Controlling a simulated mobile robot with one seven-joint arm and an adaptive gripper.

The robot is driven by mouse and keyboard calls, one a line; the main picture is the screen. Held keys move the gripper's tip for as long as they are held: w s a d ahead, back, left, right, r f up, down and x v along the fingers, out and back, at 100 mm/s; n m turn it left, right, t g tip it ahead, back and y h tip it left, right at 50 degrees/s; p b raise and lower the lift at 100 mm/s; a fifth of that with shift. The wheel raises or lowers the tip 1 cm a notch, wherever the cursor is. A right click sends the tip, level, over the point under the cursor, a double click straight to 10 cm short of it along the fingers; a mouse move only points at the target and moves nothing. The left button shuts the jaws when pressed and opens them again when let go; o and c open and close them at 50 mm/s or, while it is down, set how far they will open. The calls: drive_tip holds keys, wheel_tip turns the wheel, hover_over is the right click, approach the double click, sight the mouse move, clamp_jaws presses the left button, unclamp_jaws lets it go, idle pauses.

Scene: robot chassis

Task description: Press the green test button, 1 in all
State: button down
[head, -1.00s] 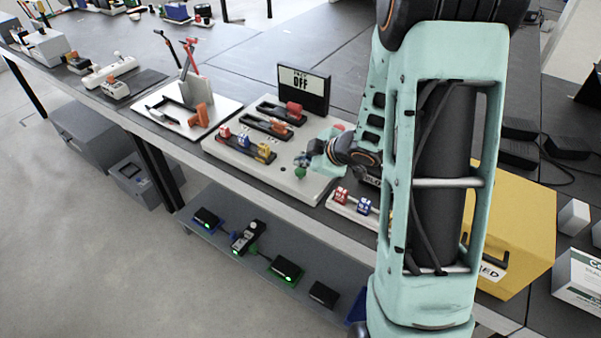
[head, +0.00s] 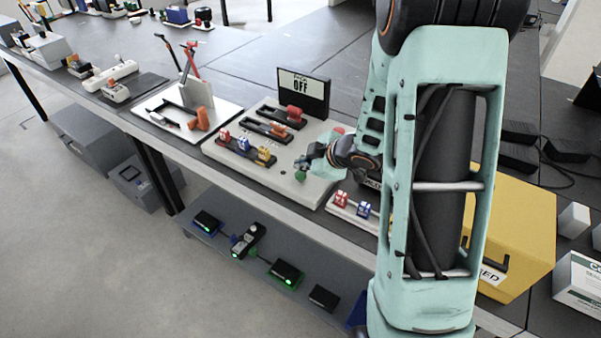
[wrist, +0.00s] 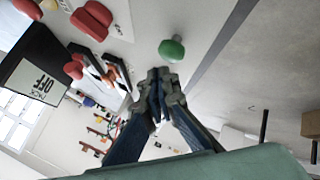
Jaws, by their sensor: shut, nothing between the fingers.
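The green button (head: 301,177) sits near the front right of a light panel (head: 296,191). It also shows in the wrist view (wrist: 172,49), as a rounded green knob just beyond my fingertips. My gripper (head: 302,163) is shut and empty, close to the button. In the wrist view its closed fingers (wrist: 158,78) point toward the button, with a small gap between them in the picture. From the head view I cannot tell whether they touch. A display reading OFF (head: 303,84) stands at the back of the panel and shows in the wrist view (wrist: 38,75).
The panel carries red (head: 290,112), orange (head: 276,127) and blue-and-yellow (head: 245,146) switches. A small board with red and blue parts (head: 352,204) lies to the right. A yellow case (head: 512,235) stands beyond my arm. A lower shelf holds several dark devices (head: 287,271).

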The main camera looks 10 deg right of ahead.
sight(302, 175)
drive_tip(key=shift+f+b, duration=0.3)
drive_tip(key=shift+f, duration=0.15)
drive_tip(key=shift+f+b, duration=0.55)
drive_tip(key=shift+f, duration=0.05)
idle(0.9)
drive_tip(key=shift+r+p, duration=1.05)
drive_tip(key=shift+p, duration=0.05)
wheel_tip(302, 175, up, 5)
drive_tip(key=p, duration=0.5)
drive_tip(key=shift+r, duration=0.1)
